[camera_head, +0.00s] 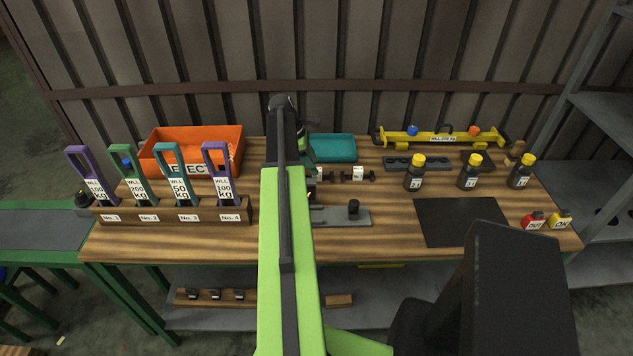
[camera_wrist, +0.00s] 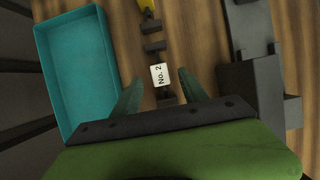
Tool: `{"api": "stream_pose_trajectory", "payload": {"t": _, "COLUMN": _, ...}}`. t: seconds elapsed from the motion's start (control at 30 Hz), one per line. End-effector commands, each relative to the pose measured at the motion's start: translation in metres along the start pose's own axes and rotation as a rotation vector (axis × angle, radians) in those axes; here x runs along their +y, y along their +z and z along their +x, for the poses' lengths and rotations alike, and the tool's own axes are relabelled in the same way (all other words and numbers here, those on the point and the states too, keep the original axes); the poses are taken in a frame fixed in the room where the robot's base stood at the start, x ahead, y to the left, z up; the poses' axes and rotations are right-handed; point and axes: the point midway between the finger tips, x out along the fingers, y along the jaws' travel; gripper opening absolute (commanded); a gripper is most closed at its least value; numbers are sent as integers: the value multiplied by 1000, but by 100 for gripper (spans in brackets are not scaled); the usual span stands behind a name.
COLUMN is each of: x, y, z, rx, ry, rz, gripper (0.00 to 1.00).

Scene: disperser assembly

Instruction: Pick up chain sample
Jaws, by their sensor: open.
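No part is plainly recognisable as a chain; a row of small dark pieces with a white tag reading "No. 2" (camera_wrist: 159,75) may be the chain sample. In the wrist view this row runs upward from between my fingers toward a small yellow part (camera_wrist: 148,8). My gripper (camera_wrist: 160,78) is open, with a green finger on each side of the tag and a gap to it on both sides. I cannot tell how high above the table it is. In the head view, dark pieces with white tags (camera_head: 358,174) lie just right of my arm, which hides part of them.
A teal tray (camera_head: 333,148) stands close behind; it also shows left in the wrist view (camera_wrist: 100,130). A grey fixture (camera_head: 345,216) lies in front. A wooden rack (camera_head: 170,212) of labelled links, an orange bin (camera_head: 235,150), a yellow beam (camera_head: 440,138) and several dark bottles (camera_head: 414,180) surround the spot.

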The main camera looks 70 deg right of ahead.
Motion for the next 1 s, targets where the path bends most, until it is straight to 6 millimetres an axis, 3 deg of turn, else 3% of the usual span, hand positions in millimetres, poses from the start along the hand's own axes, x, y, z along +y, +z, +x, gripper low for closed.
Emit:
{"api": "stream_pose_trajectory", "payload": {"t": 0.27, "x": -1, "y": -5, "z": 49, "rx": 0, "ry": 0, "rz": 1, "gripper": 51}}
{"api": "stream_pose_trajectory", "payload": {"t": 0.53, "x": -1, "y": -3, "z": 48, "rx": 0, "ry": 1, "rz": -1, "gripper": 51}}
{"api": "stream_pose_trajectory", "payload": {"t": 0.9, "x": -1, "y": -3, "z": 48, "rx": 0, "ry": 0, "rz": -1, "gripper": 2}}
{"api": "stream_pose_trajectory", "payload": {"t": 1.0, "x": -1, "y": -3, "z": 48, "rx": 0, "ry": 0, "rz": -1, "gripper": 0}}
